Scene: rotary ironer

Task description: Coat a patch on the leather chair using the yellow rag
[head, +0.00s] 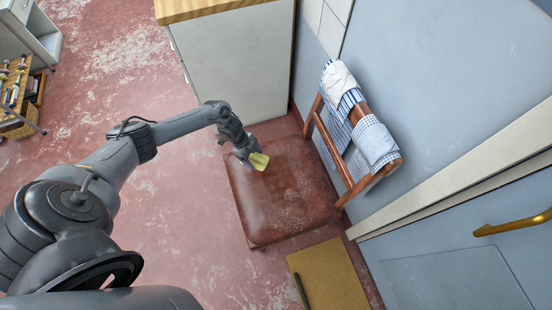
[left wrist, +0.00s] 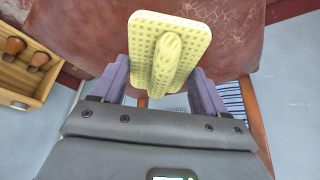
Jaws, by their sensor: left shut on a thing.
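The yellow rag (head: 259,161) is a pale yellow dimpled pad with a raised ridge, shown closely in the left wrist view (left wrist: 183,32). My left gripper (head: 246,156) is shut on the rag, its purple fingers (left wrist: 162,82) either side of the ridge. The rag is over the upper left part of the leather chair's red-brown seat (head: 262,212); I cannot tell whether it touches. The seat has a darker area near its middle and pale, worn mottling toward the lower right. The leather also fills the top of the left wrist view (left wrist: 85,30). My right gripper is not in view.
The chair's wooden back (head: 325,148) is draped with striped, checked and white cloths (head: 375,143). A white cabinet (head: 235,55) stands behind the chair. A tan mat (head: 330,275) with a dark stick lies in front. The red floor to the left is open.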

